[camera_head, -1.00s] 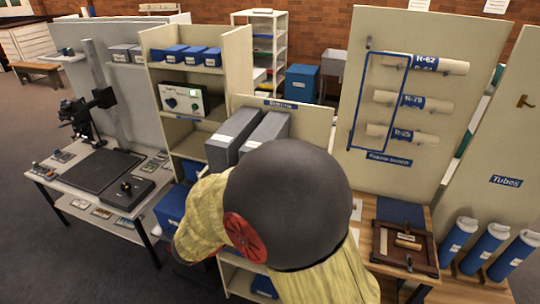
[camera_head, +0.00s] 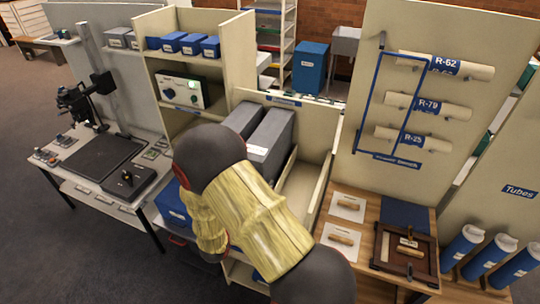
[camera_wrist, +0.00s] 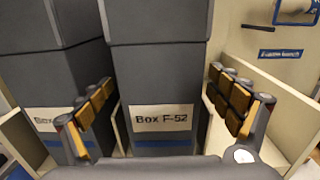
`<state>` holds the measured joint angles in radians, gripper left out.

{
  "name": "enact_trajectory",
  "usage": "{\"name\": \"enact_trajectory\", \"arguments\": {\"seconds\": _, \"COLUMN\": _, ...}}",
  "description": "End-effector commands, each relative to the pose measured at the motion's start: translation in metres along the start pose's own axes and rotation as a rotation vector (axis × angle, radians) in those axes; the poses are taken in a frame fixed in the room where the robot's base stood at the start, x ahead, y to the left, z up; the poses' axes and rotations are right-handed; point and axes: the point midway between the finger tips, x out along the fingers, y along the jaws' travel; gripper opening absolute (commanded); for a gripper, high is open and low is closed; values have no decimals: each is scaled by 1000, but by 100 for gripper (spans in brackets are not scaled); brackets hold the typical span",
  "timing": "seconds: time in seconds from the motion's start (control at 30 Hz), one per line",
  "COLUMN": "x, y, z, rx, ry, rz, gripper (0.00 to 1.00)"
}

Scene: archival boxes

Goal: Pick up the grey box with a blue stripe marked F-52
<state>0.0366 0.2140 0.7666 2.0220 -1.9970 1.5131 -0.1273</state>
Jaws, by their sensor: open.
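The grey box marked F-52 (camera_wrist: 158,88) stands upright in the wrist view, with a white label and a blue stripe below it. My gripper (camera_wrist: 160,80) is open, with a dark finger with brown pads on each side of the box. I cannot tell whether either finger touches it. A second grey box (camera_wrist: 52,85) stands just left, its label partly hidden by the left finger. In the head view, the right-hand grey box (camera_head: 272,135) appears to be F-52, beside the other grey box (camera_head: 244,118); my arm hides my gripper there.
An empty shelf compartment (camera_head: 303,182) lies right of the boxes, with a low divider (camera_wrist: 204,122) close by the right finger. A wooden table (camera_head: 375,285) stands further right. A tall shelf with small blue boxes (camera_head: 192,42) stands behind left.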

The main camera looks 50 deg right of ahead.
Motion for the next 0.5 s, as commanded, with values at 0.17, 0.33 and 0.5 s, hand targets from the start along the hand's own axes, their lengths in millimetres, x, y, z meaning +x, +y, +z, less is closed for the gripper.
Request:
{"name": "enact_trajectory", "arguments": {"seconds": 0.17, "x": 18, "y": -1, "z": -1, "rx": 0, "ry": 1, "rz": -2, "gripper": 91}}
{"name": "enact_trajectory", "arguments": {"seconds": 0.33, "x": 39, "y": -2, "z": -6, "rx": 0, "ry": 0, "rz": -4, "gripper": 91}}
{"name": "enact_trajectory", "arguments": {"seconds": 0.5, "x": 62, "y": -1, "z": -7, "rx": 2, "ry": 0, "rz": -3, "gripper": 91}}
